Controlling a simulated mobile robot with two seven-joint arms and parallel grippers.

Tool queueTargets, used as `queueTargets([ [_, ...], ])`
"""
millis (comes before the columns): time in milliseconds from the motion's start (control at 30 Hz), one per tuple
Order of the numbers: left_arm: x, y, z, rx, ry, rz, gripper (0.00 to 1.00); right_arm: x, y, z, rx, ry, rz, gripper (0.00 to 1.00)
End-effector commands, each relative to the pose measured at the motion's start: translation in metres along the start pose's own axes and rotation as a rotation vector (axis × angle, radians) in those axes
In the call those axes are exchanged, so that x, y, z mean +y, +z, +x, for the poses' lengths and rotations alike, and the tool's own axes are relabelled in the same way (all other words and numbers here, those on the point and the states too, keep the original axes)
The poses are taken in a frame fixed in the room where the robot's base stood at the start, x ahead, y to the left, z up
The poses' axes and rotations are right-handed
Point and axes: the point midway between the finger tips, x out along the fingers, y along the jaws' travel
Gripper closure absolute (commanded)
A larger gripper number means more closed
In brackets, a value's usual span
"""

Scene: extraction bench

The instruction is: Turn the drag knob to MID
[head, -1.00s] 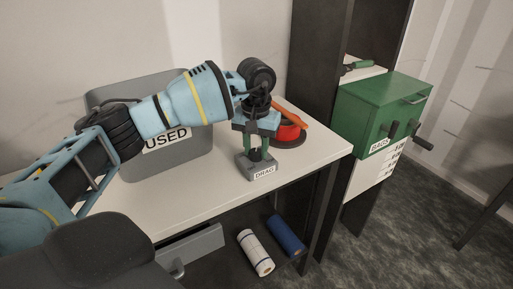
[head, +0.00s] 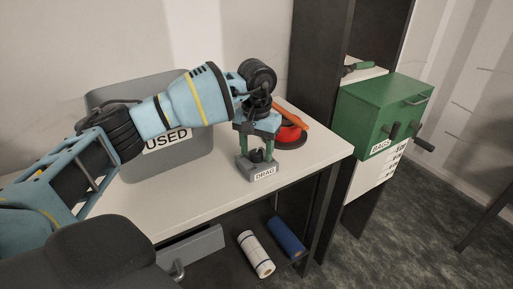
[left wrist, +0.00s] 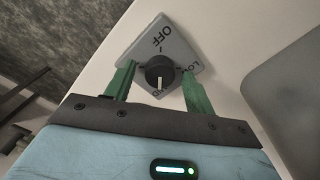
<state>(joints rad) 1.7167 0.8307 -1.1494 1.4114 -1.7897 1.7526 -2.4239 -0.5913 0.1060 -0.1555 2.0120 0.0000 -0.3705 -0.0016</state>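The drag knob (head: 257,155) is a black dial on a grey base labelled DRAG (head: 264,174), on the white bench. In the left wrist view the knob (left wrist: 159,72) has a white pointer line aimed toward the bottom of the picture, at lettering that is partly hidden. OFF is printed at the top of the plate (left wrist: 168,42) and LOW, partly covered, at its right. My left gripper (head: 257,146) is above the base, pointing down. In the wrist view its green fingers (left wrist: 158,70) are open, one on each side of the knob, with gaps to it. My right gripper is out of view.
A grey bin labelled USED (head: 190,160) stands behind my left arm. A red-orange object (head: 290,135) lies close behind the gripper. A green BAGS box (head: 380,110) stands to the right. White and blue rolls (head: 255,254) lie below the bench.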

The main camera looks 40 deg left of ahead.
Motion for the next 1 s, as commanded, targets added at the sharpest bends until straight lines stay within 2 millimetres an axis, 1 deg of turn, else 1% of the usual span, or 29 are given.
queueTargets([
  [233,0.000,0.000,-0.001,0.001,0.001,-0.001,0.46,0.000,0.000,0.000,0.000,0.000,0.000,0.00],
  [333,0.000,-0.001,-0.006,0.003,0.001,-0.001,0.46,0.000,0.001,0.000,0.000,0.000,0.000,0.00],
  [467,0.001,-0.001,-0.024,0.004,0.003,-0.001,0.46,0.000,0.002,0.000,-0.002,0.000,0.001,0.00],
  [600,0.000,-0.001,-0.047,0.004,0.001,-0.001,0.46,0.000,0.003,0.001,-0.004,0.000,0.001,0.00],
  [733,0.000,-0.001,-0.065,0.003,0.001,-0.001,0.46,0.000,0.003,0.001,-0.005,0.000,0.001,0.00],
  [900,0.000,0.000,-0.077,0.000,0.001,0.000,0.46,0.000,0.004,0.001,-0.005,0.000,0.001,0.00],
  [1000,0.000,0.000,-0.079,0.000,0.001,0.000,0.46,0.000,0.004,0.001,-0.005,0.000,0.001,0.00],
])
